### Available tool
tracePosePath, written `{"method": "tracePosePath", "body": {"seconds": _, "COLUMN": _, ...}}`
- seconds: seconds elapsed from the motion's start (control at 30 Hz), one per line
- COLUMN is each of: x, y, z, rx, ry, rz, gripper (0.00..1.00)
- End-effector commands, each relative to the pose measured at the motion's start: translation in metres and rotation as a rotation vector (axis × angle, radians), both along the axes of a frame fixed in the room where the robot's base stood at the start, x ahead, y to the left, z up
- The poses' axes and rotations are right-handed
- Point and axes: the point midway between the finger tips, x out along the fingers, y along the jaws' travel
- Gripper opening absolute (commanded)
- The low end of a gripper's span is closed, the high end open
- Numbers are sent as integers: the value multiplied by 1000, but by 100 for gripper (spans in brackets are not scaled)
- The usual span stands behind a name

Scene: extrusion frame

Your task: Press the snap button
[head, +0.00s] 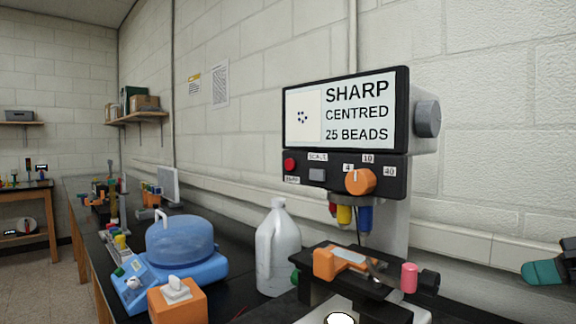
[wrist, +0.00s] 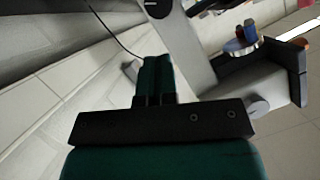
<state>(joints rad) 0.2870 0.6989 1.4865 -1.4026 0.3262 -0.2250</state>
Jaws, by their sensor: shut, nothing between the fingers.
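The microscope's control panel (head: 340,186) sits under a screen (head: 345,113) reading "SHARP CENTRED 25 BEADS". On its left is a red button (head: 289,164) with a small label below, too blurred to read surely. Beside it is a grey button (head: 317,174) under a "SCALE" label. Which one is the snap button I cannot tell for sure. My gripper (head: 529,274) is at the far right edge, well apart from the panel. In the wrist view its teal fingers (wrist: 157,65) are together, with nothing between them; the buttons do not show there.
An orange knob (head: 360,181) is right of the buttons. Below are coloured objectives (head: 345,215) and a stage with an orange block (head: 325,264) and pink knob (head: 409,277). A white jug (head: 278,250), blue domed device (head: 182,250) and tissue box (head: 178,304) stand left.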

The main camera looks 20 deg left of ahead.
Motion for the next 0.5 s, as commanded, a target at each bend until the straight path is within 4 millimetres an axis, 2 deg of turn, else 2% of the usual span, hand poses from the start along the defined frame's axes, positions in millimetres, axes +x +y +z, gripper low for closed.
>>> {"method": "tracePosePath", "body": {"seconds": 0.37, "x": 0, "y": 0, "z": 0, "rx": -1, "ry": 0, "rz": 0, "gripper": 0}}
{"method": "tracePosePath", "body": {"seconds": 0.5, "x": -13, "y": 17, "z": 6, "rx": -41, "ry": 29, "rz": 1, "gripper": 0}}
